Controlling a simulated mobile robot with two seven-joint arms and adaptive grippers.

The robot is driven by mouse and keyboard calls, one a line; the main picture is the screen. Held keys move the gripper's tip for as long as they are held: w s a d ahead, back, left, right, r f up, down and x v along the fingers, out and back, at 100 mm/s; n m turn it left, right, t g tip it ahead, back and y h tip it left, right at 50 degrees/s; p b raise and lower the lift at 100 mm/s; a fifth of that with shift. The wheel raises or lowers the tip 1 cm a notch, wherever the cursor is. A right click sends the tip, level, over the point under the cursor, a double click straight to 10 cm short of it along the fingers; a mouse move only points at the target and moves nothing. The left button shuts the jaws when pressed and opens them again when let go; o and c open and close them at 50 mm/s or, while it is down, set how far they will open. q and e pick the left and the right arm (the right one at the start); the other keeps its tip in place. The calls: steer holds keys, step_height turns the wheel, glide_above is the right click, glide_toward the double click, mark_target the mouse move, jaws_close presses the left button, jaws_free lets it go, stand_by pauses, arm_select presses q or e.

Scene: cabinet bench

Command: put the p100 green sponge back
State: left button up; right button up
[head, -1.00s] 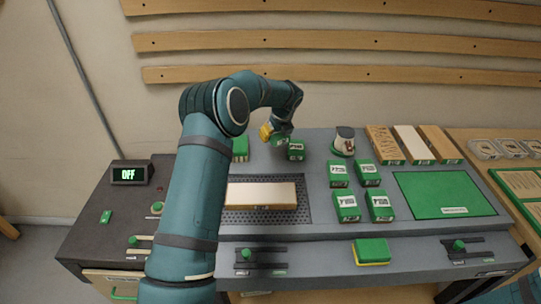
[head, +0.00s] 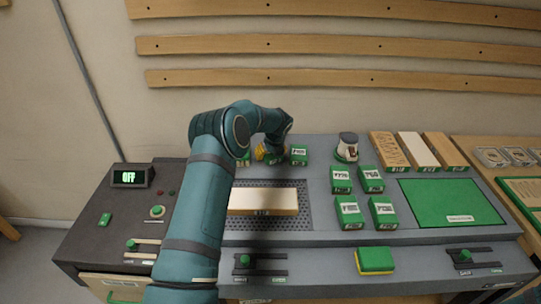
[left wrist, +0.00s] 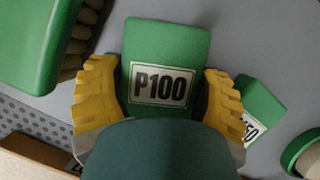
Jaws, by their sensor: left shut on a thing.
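The green P100 sponge (left wrist: 165,55) is a block with a white P100 label in the left wrist view. My left gripper (left wrist: 160,100) is shut on it, with a yellow finger on each side. In the head view the gripper (head: 268,154) is at the back of the bench, behind the board, and my arm and gripper hide most of the sponge. I cannot tell whether the sponge touches the bench top. A similar green block (head: 299,155) stands just to its right and also shows in the left wrist view (left wrist: 260,100). My right gripper is out of view.
A green brush-like thing (left wrist: 30,45) lies close on the left in the wrist view. A pale board (head: 262,202) lies on the perforated mat in front. Several green labelled blocks (head: 350,212), a sander (head: 347,148) and a green pad (head: 450,202) are to the right.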

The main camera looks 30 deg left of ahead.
arm_select(q)
steer(key=shift+f, duration=0.2)
steer(key=shift+f, duration=0.2)
steer(key=o, duration=1)
steer(key=shift+c, duration=0.2)
steer(key=shift+r, duration=0.15)
steer(key=shift+r, duration=0.3)
steer(key=p+v, duration=0.1)
steer(key=v, duration=1)
steer(key=shift+s+d+r, duration=0.15)
steer(key=shift+r, duration=0.05)
